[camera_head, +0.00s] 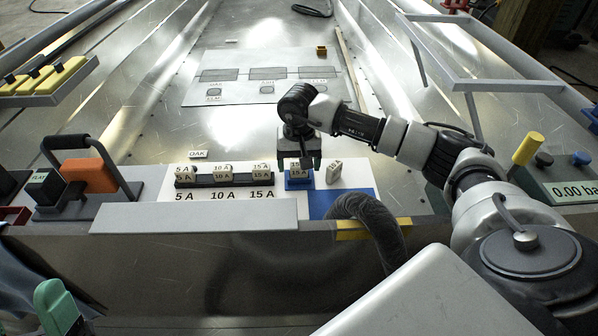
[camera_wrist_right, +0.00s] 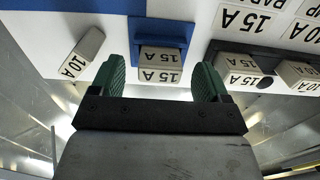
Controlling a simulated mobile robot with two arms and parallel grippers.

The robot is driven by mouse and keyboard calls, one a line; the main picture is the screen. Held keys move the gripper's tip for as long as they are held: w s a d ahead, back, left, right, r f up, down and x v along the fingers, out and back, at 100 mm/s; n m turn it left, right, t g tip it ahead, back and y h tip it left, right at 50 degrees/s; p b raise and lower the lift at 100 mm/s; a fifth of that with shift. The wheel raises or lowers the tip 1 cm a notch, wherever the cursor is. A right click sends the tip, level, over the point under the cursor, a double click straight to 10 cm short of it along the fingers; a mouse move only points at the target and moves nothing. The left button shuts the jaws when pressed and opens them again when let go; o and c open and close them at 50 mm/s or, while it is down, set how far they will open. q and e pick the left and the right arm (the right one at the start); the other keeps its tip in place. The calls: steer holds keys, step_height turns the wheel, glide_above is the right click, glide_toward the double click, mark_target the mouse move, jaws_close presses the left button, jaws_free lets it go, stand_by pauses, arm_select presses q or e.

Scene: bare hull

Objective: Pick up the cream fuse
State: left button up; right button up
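A cream fuse (camera_head: 299,171) marked 15 A sits in a blue holder (camera_head: 297,184) at the right end of the fuse strip. In the right wrist view the fuse (camera_wrist_right: 160,66) is upright in its blue holder (camera_wrist_right: 162,30). My right gripper (camera_head: 299,160) points down over it. Its green fingers (camera_wrist_right: 162,80) are open, one on each side of the fuse, with a gap on both sides. My left gripper (camera_head: 55,305) shows only in part at the lower left.
A black rack (camera_head: 223,180) with cream fuses marked 5 A, 10 A and 15 A stands close left of the blue holder. A blue mat (camera_head: 325,202) lies on the right. An orange block (camera_head: 88,176) sits under a dark handle at left. The metal floor behind is mostly clear.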

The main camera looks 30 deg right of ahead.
steer(key=c, duration=0.9)
steer(key=shift+c, duration=0.3)
steer(key=shift+r, duration=0.15)
